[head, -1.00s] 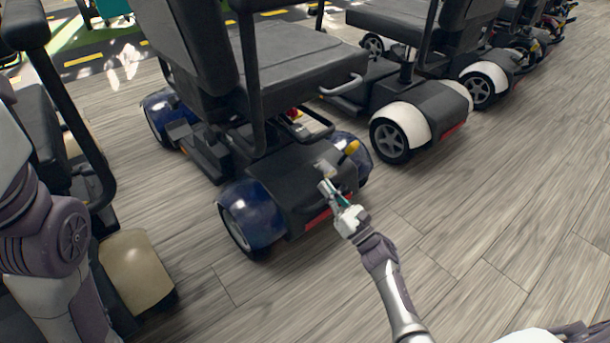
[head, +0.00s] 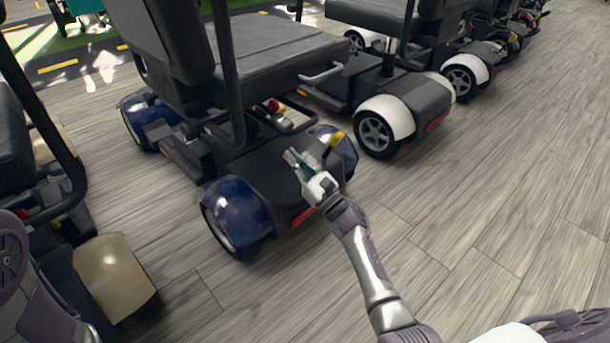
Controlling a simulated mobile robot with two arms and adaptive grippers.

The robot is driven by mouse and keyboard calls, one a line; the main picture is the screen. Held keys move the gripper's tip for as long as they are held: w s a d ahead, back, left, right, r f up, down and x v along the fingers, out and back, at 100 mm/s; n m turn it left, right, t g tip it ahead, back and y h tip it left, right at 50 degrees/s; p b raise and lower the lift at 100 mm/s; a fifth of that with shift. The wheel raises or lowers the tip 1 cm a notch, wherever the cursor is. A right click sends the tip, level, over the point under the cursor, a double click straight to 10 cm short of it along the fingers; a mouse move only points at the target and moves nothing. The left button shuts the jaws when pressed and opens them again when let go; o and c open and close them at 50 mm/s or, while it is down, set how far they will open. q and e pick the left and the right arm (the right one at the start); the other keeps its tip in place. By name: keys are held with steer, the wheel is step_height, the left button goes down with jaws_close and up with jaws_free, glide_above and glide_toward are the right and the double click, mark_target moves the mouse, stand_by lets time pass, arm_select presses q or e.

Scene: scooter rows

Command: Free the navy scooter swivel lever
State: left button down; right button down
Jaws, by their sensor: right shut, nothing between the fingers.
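The navy scooter (head: 240,208) stands left of centre, its rear end towards me, with a black seat and glossy navy wheel covers. A silver bar handle (head: 321,73) sticks out at the right edge of its seat. I cannot tell for sure which part is the swivel lever. My right gripper (head: 294,158) is shut and empty, over the scooter's dark rear cover, a little left of the yellow-tipped lever. My left gripper is out of view.
A scooter with white wheel covers (head: 393,117) stands to the right, with more behind it. A beige-covered scooter (head: 115,275) stands close at the left. A red part (head: 274,106) shows below the navy scooter's seat. The plank floor at right is clear.

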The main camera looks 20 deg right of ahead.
mark_target(282, 122)
steer(key=r, duration=0.1)
steer(key=w+r, duration=0.1)
steer(key=r, duration=0.3)
steer(key=shift+w+a+b, duration=0.35)
steer(key=shift+a, duration=0.05)
steer(key=shift+r, duration=0.1)
